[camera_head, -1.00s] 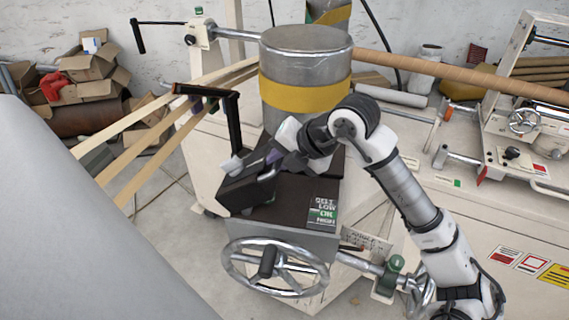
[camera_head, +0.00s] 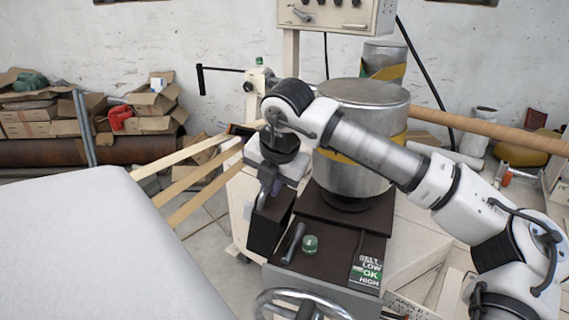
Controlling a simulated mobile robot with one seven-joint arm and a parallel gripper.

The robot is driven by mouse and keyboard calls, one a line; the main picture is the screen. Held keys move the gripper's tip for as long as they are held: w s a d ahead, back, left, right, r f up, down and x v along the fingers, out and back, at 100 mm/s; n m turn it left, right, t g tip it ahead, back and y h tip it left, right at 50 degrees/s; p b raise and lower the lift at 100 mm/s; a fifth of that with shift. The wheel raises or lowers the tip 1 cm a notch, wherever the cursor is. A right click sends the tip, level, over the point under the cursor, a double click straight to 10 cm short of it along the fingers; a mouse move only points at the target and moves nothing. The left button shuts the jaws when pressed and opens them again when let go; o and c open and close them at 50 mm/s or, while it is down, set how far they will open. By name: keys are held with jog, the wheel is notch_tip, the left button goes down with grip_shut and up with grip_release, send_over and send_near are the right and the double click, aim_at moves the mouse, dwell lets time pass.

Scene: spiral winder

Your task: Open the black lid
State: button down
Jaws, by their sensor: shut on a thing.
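The black lid (camera_head: 267,225) is at the left edge of the machine's dark top (camera_head: 335,235). It stands tilted up, with a dark face towards me. My gripper (camera_head: 266,190) is above the lid and shut on its upper part. My wrist and the steep view hide much of the contact. A green round part (camera_head: 310,243) shows on the dark top to the right of the lid. A dark bar (camera_head: 293,243) lies between the lid and this green part.
A metal cylinder with a yellow band (camera_head: 362,140) stands just behind and right of my gripper. A handwheel (camera_head: 300,303) is at the front. Wooden strips (camera_head: 190,165) run to the left. A grey surface (camera_head: 90,250) fills the lower left.

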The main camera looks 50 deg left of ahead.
jog(key=shift+s+a+f+b, duration=0.1)
jog(key=shift+s+a+b, duration=0.3)
jog(key=shift+a, duration=0.3)
jog(key=c, duration=1.5)
grip_release()
jog(key=shift+d+r, duration=0.2)
jog(key=shift+r, duration=0.3)
jog(key=b+v, duration=0.2)
jog(key=v, duration=1)
jog(key=shift+d+r, duration=0.15)
jog(key=shift+r, duration=0.2)
